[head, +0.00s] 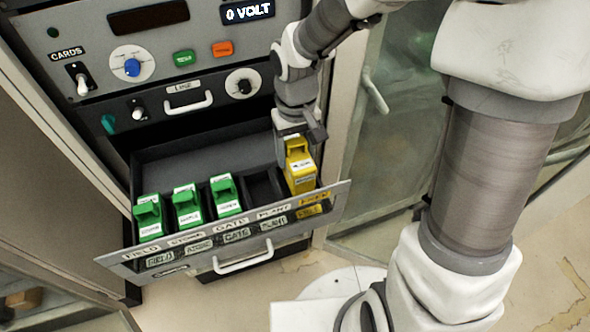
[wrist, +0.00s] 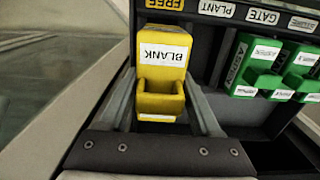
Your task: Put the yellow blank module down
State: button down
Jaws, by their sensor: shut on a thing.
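The yellow blank module (head: 301,176) is upright at the right end of the open drawer, behind the yellow label FREE. My gripper (head: 299,142) comes down from above and is shut on its upper part. In the wrist view the module (wrist: 163,58), with its white BLANK label, sits between the two fingers of my gripper (wrist: 165,108). The drawer (head: 335,197) hides the module's lower end, and I cannot tell whether it rests on the bottom. The yellow FREE label (wrist: 165,4) lies just beyond the module in the wrist view.
Three green modules stand in the FIELD (head: 149,218), STORE (head: 187,207) and GATE (head: 226,195) places. The PLANT slot (head: 265,188) beside the yellow module is empty. The panel with knobs and switches (head: 160,65) rises behind the drawer. A glass door (head: 385,130) stands to the right.

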aim_at(298, 141)
jog(key=shift+w+f, duration=0.1)
jog(key=shift+f, duration=3.3)
jog(key=shift+f+b, duration=0.2)
jog(key=shift+b, duration=0.2)
jog(key=shift+c, duration=0.5)
grip_release()
jog(key=shift+r, duration=0.1)
notch_tip(298, 141, up, 12)
jog(key=shift+r+p, duration=0.1)
jog(key=shift+p, duration=0.6)
jog(key=shift+d+r, duration=0.15)
jog(key=shift+r, duration=0.1)
jog(key=s+d+r+m+t, duration=0.3)
jog(key=s+d+r+t, duration=0.2)
jog(key=s+d+r, duration=0.5)
notch_tip(298, 141, up, 3)
jog(key=shift+s+d+f+t, duration=0.15)
jog(key=shift+s+t, duration=0.15)
jog(key=shift+s, duration=0.9)
